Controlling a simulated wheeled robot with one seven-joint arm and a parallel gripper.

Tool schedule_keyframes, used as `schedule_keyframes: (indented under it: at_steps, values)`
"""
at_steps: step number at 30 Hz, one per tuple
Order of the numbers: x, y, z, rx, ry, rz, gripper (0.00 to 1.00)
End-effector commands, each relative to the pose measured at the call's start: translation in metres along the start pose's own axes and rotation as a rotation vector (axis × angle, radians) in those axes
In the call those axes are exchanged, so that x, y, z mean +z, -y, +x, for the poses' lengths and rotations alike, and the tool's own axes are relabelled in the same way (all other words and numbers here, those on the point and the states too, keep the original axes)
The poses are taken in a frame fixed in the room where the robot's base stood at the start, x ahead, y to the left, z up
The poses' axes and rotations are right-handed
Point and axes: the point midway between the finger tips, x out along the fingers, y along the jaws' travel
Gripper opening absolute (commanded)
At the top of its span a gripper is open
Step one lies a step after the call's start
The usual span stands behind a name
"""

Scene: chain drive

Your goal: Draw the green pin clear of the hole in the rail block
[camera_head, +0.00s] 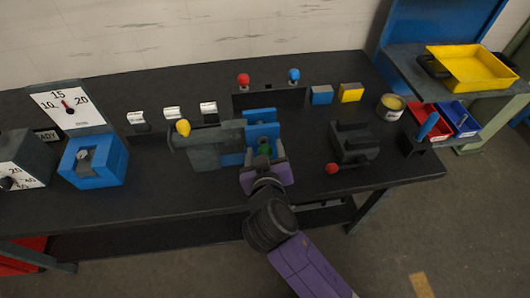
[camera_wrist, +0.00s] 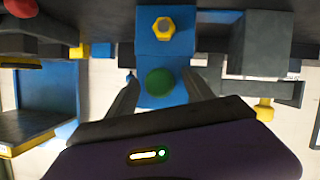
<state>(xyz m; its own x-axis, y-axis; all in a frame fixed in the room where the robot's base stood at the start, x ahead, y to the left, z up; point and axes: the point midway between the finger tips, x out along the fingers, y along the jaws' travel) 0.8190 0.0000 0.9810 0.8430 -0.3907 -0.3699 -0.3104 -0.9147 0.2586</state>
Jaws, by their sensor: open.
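The green pin (camera_head: 264,148) shows as a small dark green shape at the front of the blue rail block (camera_head: 262,116). In the wrist view, the pin's round green head (camera_wrist: 159,81) faces me against the blue block (camera_wrist: 180,44). My gripper (camera_head: 262,163) is at the front of the block. Its two fingers (camera_wrist: 160,92) are open, one on each side of the green head, with a gap on both sides. The pin's shank and the hole are hidden behind the head. A yellow hexagonal piece (camera_wrist: 163,28) sits on the blue face above the head in the wrist view.
A grey housing (camera_head: 207,152) with a yellow knob (camera_head: 183,127) stands left of the block. A dark fixture (camera_head: 353,145) with a red ball (camera_head: 331,169) stands right. A dark panel (camera_head: 268,99) stands behind. Some bench top (camera_head: 412,173) is clear at the right front.

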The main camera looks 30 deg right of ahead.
Motion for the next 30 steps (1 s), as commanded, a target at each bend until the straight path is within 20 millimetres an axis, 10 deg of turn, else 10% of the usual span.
schedule_keyframes:
  at_steps: [5,14,30]
  values:
    - [0.000,0.000,0.000,0.000,0.000,0.000,0.59]
    - [0.000,0.000,0.000,0.000,0.000,0.000,0.00]
    - [0.006,0.000,-0.014,-0.001,-0.001,-0.002,0.00]
